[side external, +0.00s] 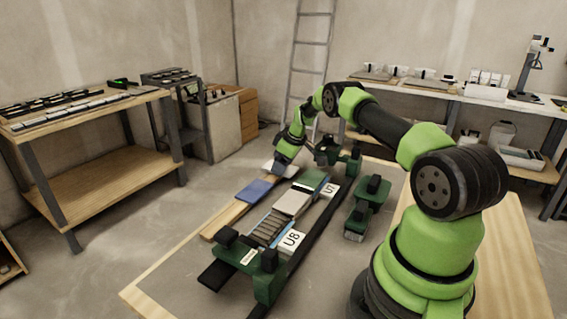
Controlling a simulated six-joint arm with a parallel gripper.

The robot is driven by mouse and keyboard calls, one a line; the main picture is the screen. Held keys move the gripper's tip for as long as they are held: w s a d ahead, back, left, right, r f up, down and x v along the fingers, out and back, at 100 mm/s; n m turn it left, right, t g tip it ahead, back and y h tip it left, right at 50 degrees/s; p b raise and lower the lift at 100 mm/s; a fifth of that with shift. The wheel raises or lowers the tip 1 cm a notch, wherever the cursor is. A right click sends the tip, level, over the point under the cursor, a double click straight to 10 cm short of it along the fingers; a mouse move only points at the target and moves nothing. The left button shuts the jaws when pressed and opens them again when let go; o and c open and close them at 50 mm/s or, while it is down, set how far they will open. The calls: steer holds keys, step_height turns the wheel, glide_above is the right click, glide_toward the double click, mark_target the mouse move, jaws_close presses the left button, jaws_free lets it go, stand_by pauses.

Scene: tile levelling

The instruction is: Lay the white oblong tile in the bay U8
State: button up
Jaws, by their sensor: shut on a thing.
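My gripper (280,167) is at the far end of the wooden strip, low over it. It is shut on the white oblong tile (287,171), which is partly hidden by the gripper. I cannot tell whether the tile still touches the strip. The bay U8 (268,230) is the near part of the green-ended frame, beside the white U8 label (292,241). Ridged grey-brown bedding shows in it, with no tile on top.
A blue tile (258,190) lies on the wooden strip (226,219). A pale tile (292,203) and a green tile (311,179) lie in the frame, near the U7 label (328,190). Green clamp blocks (268,278) rise at the frame's ends. A green device (368,200) stands right of it.

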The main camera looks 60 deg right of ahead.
steer(key=shift+f, duration=0.1)
steer(key=o, duration=0.9)
steer(key=shift+c, duration=0.2)
steer(key=v, duration=1.2)
steer(key=a+r+m, duration=0.2)
steer(key=a+r, duration=1.1)
steer(key=s+a+r+m+t+y, duration=0.1)
steer(key=s+a+r, duration=0.2)
steer(key=s+a, duration=0.3)
steer(key=s+a+r+m+t, duration=0.1)
steer(key=s+a+r, duration=0.3)
steer(key=a, duration=0.4)
steer(key=s+a+f+m+y, duration=0.1)
steer(key=s+a, duration=0.3)
steer(key=s, duration=0.6)
steer(key=shift+s+a+f+m+t, duration=0.3)
steer(key=shift+a+f+t, duration=0.1)
steer(key=shift+f, duration=0.1)
